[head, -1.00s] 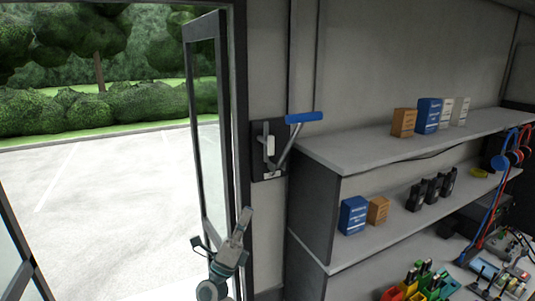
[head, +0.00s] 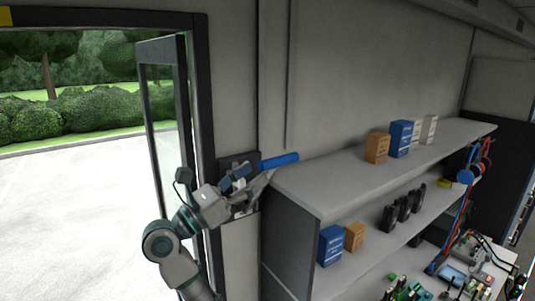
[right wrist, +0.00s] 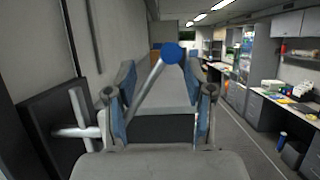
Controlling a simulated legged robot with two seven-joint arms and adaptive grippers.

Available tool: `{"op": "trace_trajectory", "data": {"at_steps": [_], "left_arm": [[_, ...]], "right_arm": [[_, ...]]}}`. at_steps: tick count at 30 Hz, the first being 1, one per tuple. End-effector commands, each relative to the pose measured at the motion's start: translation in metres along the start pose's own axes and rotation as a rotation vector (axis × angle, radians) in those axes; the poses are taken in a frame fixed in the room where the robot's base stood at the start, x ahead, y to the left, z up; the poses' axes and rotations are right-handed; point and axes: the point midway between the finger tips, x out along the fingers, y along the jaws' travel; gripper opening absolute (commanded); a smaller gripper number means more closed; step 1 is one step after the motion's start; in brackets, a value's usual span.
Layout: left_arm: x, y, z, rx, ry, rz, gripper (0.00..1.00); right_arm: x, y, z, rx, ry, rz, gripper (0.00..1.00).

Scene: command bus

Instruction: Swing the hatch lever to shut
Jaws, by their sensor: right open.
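The hatch lever has a blue handle (head: 280,160) and a grey rod, on a dark wall plate beside the door frame. In the head view the handle points right and slightly up. My right gripper (head: 252,178) is at the lever, partly covering the plate and rod. In the right wrist view my right gripper (right wrist: 163,88) is open. The rod slants up between its two blue-padded fingers, and the blue handle (right wrist: 172,52) shows end-on beyond the fingertips. I cannot tell if a finger touches the rod. My left gripper is not in view.
A glass door leaf (head: 160,110) stands open at the left, close to my right arm. A shelf unit (head: 320,190) with boxes begins just right of the lever. In the right wrist view a light bracket (right wrist: 78,128) on the dark plate is left of the gripper.

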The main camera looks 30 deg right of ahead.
Motion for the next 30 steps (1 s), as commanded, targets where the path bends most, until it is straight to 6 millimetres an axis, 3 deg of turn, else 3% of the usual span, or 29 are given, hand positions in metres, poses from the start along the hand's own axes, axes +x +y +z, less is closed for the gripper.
{"op": "trace_trajectory", "data": {"at_steps": [3,7,20,22,27,30], "left_arm": [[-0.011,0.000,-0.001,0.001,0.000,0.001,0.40],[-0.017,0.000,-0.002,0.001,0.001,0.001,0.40],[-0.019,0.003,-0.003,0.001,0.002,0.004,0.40],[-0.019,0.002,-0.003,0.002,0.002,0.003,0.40],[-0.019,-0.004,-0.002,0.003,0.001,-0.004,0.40],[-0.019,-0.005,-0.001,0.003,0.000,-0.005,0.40]], "right_arm": [[0.029,-0.003,0.002,0.001,0.000,-0.004,0.53],[0.046,-0.002,0.002,0.001,-0.001,-0.004,0.53],[0.050,0.000,0.005,0.000,-0.006,0.001,0.53],[0.051,0.000,0.004,0.000,-0.005,0.000,0.43],[0.055,0.000,0.002,-0.001,-0.003,0.000,0.01],[0.058,0.000,0.000,-0.001,-0.001,0.000,0.00]]}}
